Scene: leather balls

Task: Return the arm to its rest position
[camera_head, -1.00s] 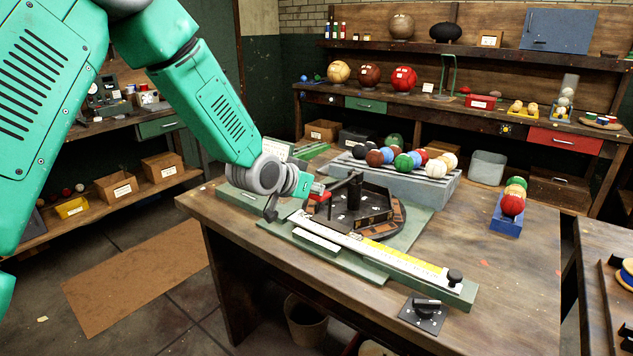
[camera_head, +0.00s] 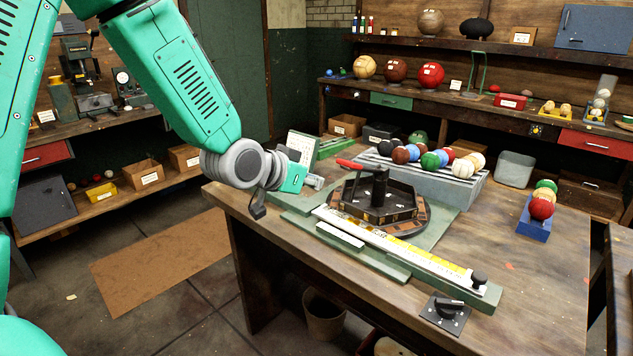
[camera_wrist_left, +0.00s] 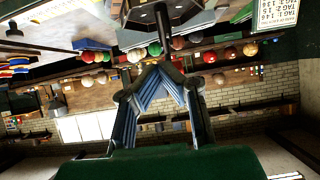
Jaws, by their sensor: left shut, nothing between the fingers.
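My left arm comes in from the left in the head view, and its gripper (camera_head: 310,181) hangs over the near left corner of the workbench. The wrist view shows its two dark fingers (camera_wrist_left: 163,68) drawn together at the tips with nothing between them. The gripper is beside a dark tray on a round turntable (camera_head: 380,206), apart from its red-ended lever (camera_head: 350,163). My right gripper is in no view.
Shelves stand behind and left. Open floor with a brown mat (camera_head: 165,260) lies left.

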